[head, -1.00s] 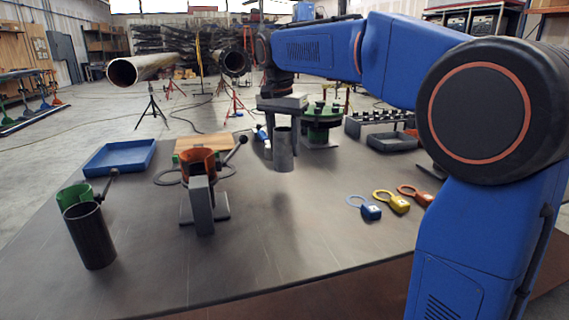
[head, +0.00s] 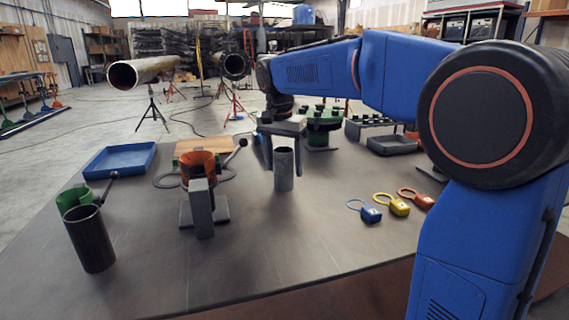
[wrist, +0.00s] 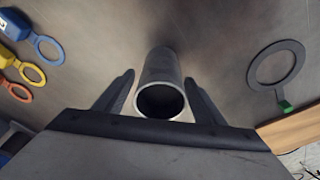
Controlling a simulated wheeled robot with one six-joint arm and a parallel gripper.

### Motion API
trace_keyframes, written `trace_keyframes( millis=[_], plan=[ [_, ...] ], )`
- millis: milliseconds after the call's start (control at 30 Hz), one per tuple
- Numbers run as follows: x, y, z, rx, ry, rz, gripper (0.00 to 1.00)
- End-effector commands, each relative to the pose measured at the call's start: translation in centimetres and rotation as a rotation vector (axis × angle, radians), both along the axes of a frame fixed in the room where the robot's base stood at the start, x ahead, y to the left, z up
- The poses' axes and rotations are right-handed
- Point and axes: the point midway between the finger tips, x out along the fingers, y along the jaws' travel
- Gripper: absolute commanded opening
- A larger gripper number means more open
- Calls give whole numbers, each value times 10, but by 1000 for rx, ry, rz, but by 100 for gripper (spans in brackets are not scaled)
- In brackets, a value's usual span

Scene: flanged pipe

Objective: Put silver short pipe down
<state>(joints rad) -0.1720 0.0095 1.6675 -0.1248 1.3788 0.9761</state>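The silver short pipe (head: 284,172) stands upright, apparently on the grey table, in the middle of the head view. In the wrist view the pipe (wrist: 158,68) lies between the two fingers with its open rim facing the camera. My gripper (head: 285,160) is above and around the upper part of the pipe. In the wrist view my gripper (wrist: 160,78) is open, with a visible gap between each finger and the pipe wall. The pipe's contact with the table is hard to confirm.
A clamp stand with an orange collar (head: 199,170) is left of the pipe. A dark pipe (head: 90,240) and green holder (head: 73,197) are farther left. A blue tray (head: 121,158) is behind. Coloured tags (head: 398,206) lie right. The table front is clear.

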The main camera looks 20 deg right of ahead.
Motion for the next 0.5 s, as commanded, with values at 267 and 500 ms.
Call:
trace_keyframes(
  millis=[267,500],
  plan=[
    [0,0,0,0,0,0,65],
    [-1,2,19,1,-2,0,65]
  ],
)
